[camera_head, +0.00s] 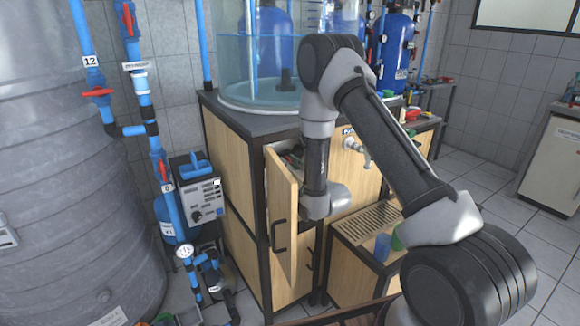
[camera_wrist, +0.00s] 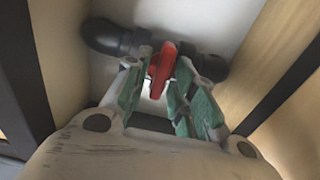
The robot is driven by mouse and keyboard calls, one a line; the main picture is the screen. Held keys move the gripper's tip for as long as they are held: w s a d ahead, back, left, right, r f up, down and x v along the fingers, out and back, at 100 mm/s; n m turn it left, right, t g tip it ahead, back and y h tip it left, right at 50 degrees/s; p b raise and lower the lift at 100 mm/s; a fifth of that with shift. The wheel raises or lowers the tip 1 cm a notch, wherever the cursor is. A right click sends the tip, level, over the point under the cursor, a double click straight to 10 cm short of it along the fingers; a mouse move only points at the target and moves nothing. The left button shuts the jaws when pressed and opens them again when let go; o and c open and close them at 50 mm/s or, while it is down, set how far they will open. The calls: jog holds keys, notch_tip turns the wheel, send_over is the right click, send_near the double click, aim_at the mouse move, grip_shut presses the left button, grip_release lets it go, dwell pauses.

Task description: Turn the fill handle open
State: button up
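The red fill handle (camera_wrist: 162,68) sits on a dark grey pipe (camera_wrist: 112,38) inside the cabinet in the wrist view. My gripper (camera_wrist: 164,72) has green-lined fingers, one on each side of the red handle. The fingers stand apart with the handle between their tips. Whether either finger touches it is hard to tell. In the head view, my arm reaches down at the cabinet's open door, and the gripper and this handle are hidden there.
The wooden cabinet door (camera_head: 283,215) stands open close to my wrist. Cabinet side walls (camera_wrist: 270,40) flank the gripper. A glass water tank (camera_head: 262,70) stands on top. A slatted bench (camera_head: 365,224) with cups is to the right. Other red-handled valves (camera_head: 98,93) are on the blue pipes at left.

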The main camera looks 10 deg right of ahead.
grip_shut()
jog(key=shift+n, duration=0.4)
jog(key=n, duration=1.7)
jog(key=shift+s+a+f, duration=0.1)
jog(key=shift+a+f, duration=0.2)
jog(key=shift+f, duration=0.05)
jog(key=shift+o, duration=1.8)
grip_release()
